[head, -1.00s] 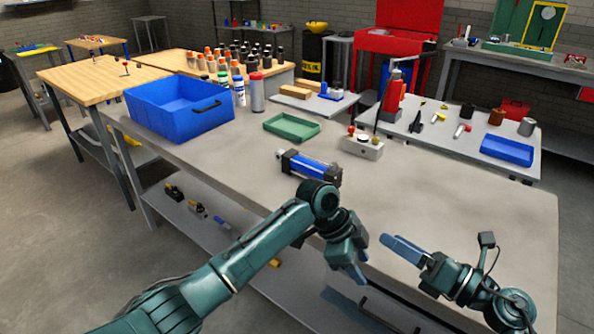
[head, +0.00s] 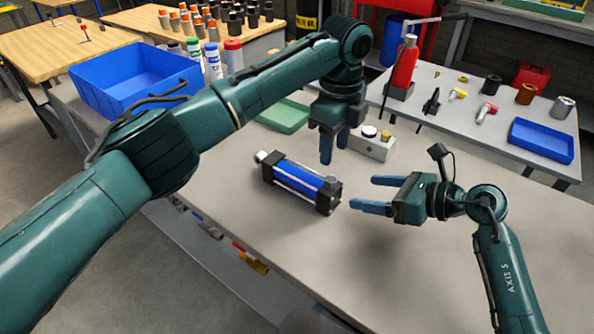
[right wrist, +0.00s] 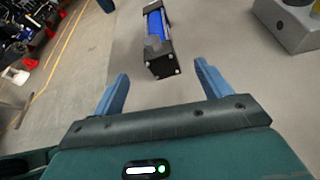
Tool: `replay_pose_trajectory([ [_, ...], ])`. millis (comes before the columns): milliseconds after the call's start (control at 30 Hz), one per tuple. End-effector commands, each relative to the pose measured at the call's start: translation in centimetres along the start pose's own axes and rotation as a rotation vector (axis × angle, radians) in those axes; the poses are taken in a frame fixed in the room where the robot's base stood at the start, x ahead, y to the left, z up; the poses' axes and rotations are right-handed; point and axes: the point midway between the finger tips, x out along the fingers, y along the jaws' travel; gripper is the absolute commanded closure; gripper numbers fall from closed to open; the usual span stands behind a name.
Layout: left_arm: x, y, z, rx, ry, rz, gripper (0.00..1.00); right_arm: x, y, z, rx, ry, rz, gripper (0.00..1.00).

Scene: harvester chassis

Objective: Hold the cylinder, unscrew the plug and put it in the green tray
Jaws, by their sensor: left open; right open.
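The blue cylinder (head: 302,182) with black end blocks lies on the grey bench. A pale metal fitting (head: 262,157), perhaps the plug, sticks out of its far left end. My left gripper (head: 334,150) points down, open and empty, above and beyond the cylinder. My right gripper (head: 372,194) is open and empty, with its fingers toward the cylinder's near end block. In the right wrist view the cylinder (right wrist: 158,45) lies ahead of the open right fingers (right wrist: 160,85), apart from them. The green tray (head: 284,115) is behind the cylinder, partly hidden by my left arm.
A grey box with knobs (head: 372,148) stands on the bench just behind my left gripper. A large blue bin (head: 130,85) and several bottles stand at the back left.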

Motion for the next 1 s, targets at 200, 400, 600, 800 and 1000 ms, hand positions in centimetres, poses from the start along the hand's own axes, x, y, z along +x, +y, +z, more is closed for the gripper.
replay_pose_trajectory([
  [200, 0.0, 0.0, 0.0, 0.0, 0.001, 0.0, 0.57, 3.0, 0.1, 0.1, 0.004, -0.004, 0.005, 0.23],
  [400, 0.0, 0.0, 0.0, -0.001, 0.002, 0.0, 0.57, 7.1, 0.1, 0.1, 0.005, -0.005, 0.004, 0.23],
  [600, 0.1, 0.0, 0.0, -0.001, 0.002, -0.001, 0.57, 10.5, 0.2, 0.1, 0.005, -0.003, 0.004, 0.23],
  [800, 0.1, 0.0, 0.0, -0.001, 0.002, -0.001, 0.57, 12.4, 0.1, 0.1, 0.004, -0.002, 0.002, 0.23],
  [1000, 0.1, 0.0, 0.0, -0.001, 0.002, -0.001, 0.57, 12.9, 0.1, 0.0, 0.002, -0.001, 0.002, 0.23],
])
